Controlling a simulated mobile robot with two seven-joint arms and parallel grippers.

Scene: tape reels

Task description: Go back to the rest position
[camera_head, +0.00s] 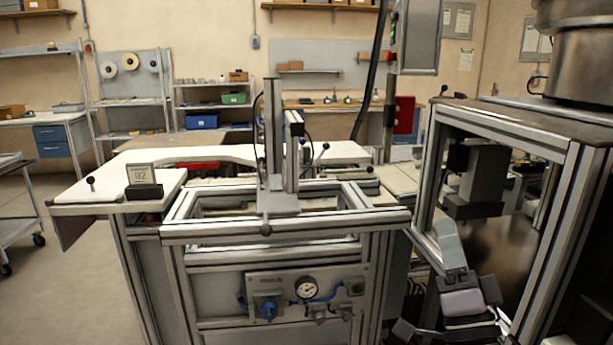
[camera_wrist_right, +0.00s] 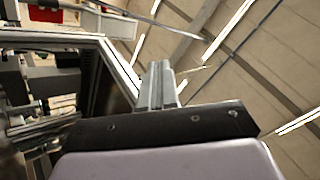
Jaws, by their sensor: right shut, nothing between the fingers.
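My right gripper (camera_head: 446,230) is at the lower right of the head view, pointing up in front of the open metal frame on the right. Its fingers are together and hold nothing. In the right wrist view the closed fingers (camera_wrist_right: 158,84) stick up past the dark gripper body, with the ceiling beams behind them. My left gripper is not in view.
The aluminium frame (camera_head: 571,190) stands close behind and beside my right gripper. A workstation (camera_head: 285,230) with a gauge panel (camera_head: 308,291) fills the middle. Tape reels (camera_head: 130,61) hang on a far rack. Open floor (camera_head: 75,290) lies at the left.

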